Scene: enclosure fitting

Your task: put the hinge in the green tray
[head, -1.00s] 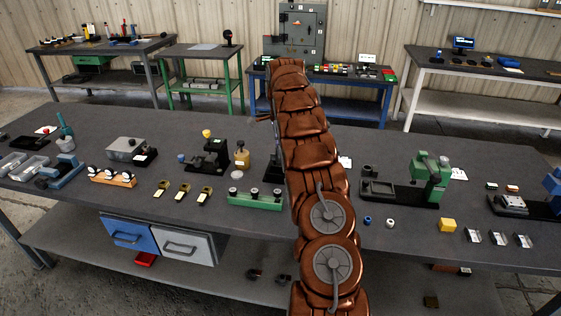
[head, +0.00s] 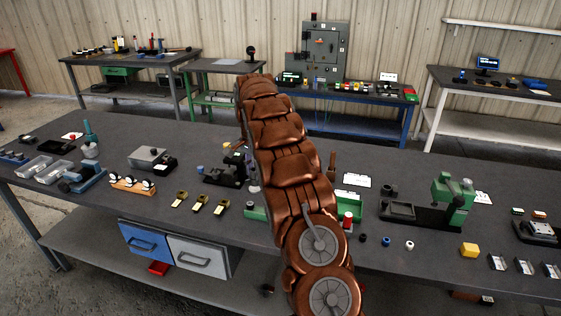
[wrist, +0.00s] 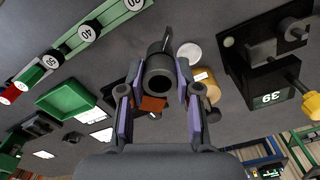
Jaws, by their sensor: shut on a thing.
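In the wrist view, my gripper (wrist: 158,92) is shut on a dark grey part with a round hollow barrel (wrist: 160,78), which I take to be the hinge. A narrow stem stands out from its far end. The held part is above the bench. The green tray (wrist: 66,99) lies on the bench to the left of my gripper, apart from it, and looks empty where visible. In the head view, part of the green tray (head: 374,213) shows just right of my arm. My arm hides the gripper and the held part there.
In the wrist view, a green rack with numbered round pieces (wrist: 85,34) is at upper left. In the head view, a green press (head: 447,204) stands right of the tray.

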